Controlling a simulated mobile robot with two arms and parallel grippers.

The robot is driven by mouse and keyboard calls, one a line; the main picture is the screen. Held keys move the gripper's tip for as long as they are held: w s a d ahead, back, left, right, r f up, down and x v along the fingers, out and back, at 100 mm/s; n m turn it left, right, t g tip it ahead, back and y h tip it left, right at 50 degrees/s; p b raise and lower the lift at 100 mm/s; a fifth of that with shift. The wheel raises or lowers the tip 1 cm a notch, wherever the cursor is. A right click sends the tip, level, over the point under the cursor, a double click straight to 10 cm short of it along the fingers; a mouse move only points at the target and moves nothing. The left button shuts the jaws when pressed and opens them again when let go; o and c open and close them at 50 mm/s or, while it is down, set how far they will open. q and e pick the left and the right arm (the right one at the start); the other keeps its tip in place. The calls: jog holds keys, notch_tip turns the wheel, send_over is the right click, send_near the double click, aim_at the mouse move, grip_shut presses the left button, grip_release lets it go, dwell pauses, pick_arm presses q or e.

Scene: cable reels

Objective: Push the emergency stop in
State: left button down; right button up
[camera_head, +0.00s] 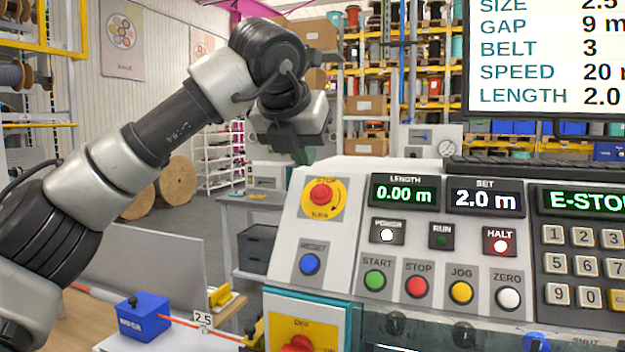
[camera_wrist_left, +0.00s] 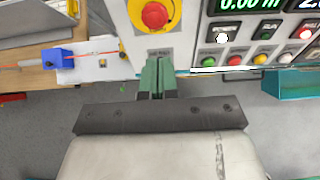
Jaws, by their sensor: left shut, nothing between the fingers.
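The emergency stop is a red mushroom button (camera_head: 321,194) on a yellow plate, at the upper left of the sloped control panel. It also shows at the top of the left wrist view (camera_wrist_left: 155,15). My left gripper (camera_head: 303,156) is shut and empty, just above and slightly left of the button in the head view. In the left wrist view its green fingers (camera_wrist_left: 157,66) point at the panel, with their tips apart from the button in the picture. The exact distance is unclear. My right gripper is not in view.
A blue button (camera_head: 310,264) sits below the stop. Start, stop, jog and zero buttons (camera_head: 417,287) lie right of it. Another red knob (camera_head: 297,344) on yellow is lower down.

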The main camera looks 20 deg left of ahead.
pick_arm(q)
jog(key=v, duration=0.4)
jog(key=shift+w+a+r+b, duration=0.2)
jog(key=shift+w+a+b, duration=0.1)
jog(key=shift+b, duration=0.05)
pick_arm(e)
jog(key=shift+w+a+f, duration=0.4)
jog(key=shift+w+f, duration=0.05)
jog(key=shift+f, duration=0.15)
pick_arm(q)
jog(key=shift+s, duration=0.1)
